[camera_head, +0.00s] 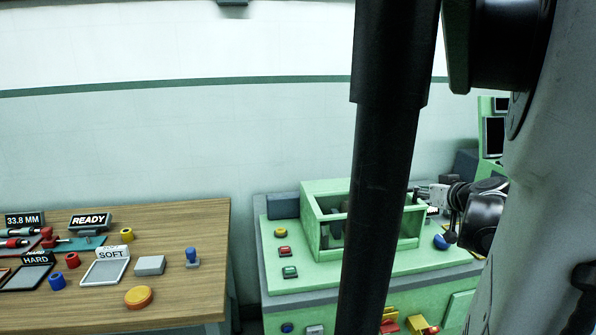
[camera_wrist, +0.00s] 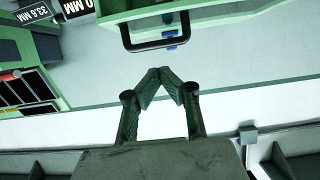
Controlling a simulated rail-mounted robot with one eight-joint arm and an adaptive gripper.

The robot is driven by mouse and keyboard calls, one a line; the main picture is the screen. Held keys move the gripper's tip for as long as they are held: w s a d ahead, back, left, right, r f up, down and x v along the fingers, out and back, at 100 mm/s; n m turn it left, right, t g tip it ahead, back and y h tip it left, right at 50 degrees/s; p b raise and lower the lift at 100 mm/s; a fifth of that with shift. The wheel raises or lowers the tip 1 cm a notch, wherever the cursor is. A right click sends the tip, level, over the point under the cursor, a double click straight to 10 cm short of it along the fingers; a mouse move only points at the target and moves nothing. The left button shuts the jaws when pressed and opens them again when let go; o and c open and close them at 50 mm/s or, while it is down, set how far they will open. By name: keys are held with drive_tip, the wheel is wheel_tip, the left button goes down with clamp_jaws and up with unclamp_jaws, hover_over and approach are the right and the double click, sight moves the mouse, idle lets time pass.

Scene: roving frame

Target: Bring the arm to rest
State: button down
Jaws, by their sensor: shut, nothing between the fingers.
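My gripper (camera_wrist: 166,80) shows in the wrist view with its two green-grey fingers meeting at the tips in an inverted V. It is shut and nothing is between the fingers. In the wrist view, a green box-like part with a dark handle (camera_wrist: 158,42) lies beyond the fingertips, apart from them as far as I can tell. In the head view, my arm fills the right side and its dark wrist joints hang near the right end of the green bench (camera_head: 345,262). The fingers are not clearly made out there.
A wooden table (camera_head: 190,225) at left holds a READY sign (camera_head: 90,221), a SOFT tray (camera_head: 106,270), an orange button (camera_head: 139,297) and several small parts. A green open-topped box (camera_head: 322,212) stands on the green bench. A narrow gap separates table and bench.

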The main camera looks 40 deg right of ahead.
drive_tip(key=w+a+r+y+p, duration=0.1)
drive_tip(key=w+a+r+y, duration=0.25)
drive_tip(key=w+a, duration=1.2)
drive_tip(key=w+a+r+n+y+p, duration=0.1)
drive_tip(key=w+a+r, duration=0.15)
drive_tip(key=a, duration=0.45)
drive_tip(key=w+a+r+y, duration=0.1)
drive_tip(key=w+a, duration=0.2)
drive_tip(key=a, duration=0.3)
drive_tip(key=w+a+r+n+y+p, duration=0.1)
drive_tip(key=w+a, duration=0.2)
drive_tip(key=a, duration=0.4)
drive_tip(key=s+a+f+n+g+y+b, duration=0.1)
drive_tip(key=s+a+f+n+g, duration=0.15)
drive_tip(key=s+a, duration=0.75)
drive_tip(key=s+a+f+n+g+y+b, duration=0.15)
drive_tip(key=s+a+f, duration=0.35)
drive_tip(key=a, duration=0.9)
drive_tip(key=s+d+f+h, duration=0.2)
drive_tip(key=s+d+f, duration=0.4)
drive_tip(key=s+f, duration=0.1)
drive_tip(key=shift+d+f+g, duration=0.3)
drive_tip(key=shift+f+g, duration=0.1)
drive_tip(key=shift+f, duration=0.05)
